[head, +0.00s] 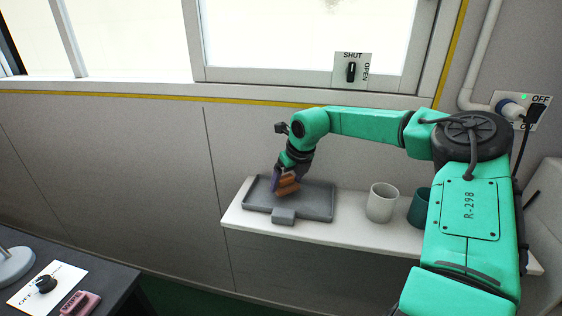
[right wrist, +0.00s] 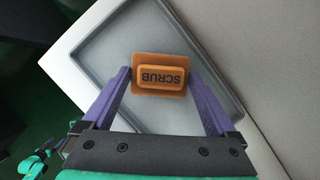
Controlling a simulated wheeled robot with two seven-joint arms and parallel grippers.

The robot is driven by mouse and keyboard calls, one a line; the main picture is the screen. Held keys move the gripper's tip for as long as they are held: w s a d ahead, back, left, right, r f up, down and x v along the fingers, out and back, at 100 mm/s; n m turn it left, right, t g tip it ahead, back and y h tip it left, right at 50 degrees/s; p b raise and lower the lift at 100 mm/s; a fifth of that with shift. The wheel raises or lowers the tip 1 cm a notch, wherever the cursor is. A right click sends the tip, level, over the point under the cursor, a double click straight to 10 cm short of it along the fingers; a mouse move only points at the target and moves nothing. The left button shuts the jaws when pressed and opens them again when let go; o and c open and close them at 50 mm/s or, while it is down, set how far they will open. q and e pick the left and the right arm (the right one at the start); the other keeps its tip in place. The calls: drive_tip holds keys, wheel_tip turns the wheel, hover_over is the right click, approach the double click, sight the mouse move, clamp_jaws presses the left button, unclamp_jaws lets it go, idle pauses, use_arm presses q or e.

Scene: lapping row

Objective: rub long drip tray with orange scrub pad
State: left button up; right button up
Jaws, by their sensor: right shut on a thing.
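The long drip tray (head: 316,201) is a grey, low-rimmed rectangle lying on a white shelf. It also fills much of the right wrist view (right wrist: 205,48). The orange scrub pad (head: 288,186) has a raised grip marked SCRUB, clear in the right wrist view (right wrist: 161,77). I cannot tell whether the pad touches the tray floor.
A pale cup (head: 382,203) and a green cup (head: 418,208) stand on the shelf (head: 349,235) right of the tray. A small grey block (head: 284,216) is at the tray's front edge. A dark table (head: 112,283) at lower left bears a pink block (head: 80,304).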

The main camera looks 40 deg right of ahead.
drive_tip(key=shift+d+p+v, duration=0.2)
drive_tip(key=shift+p+v, duration=0.3)
drive_tip(key=shift+v, duration=0.55)
drive_tip(key=shift+w+r+p, duration=0.2)
drive_tip(key=shift+r+p, duration=1.15)
drive_tip(key=shift+r, duration=0.6)
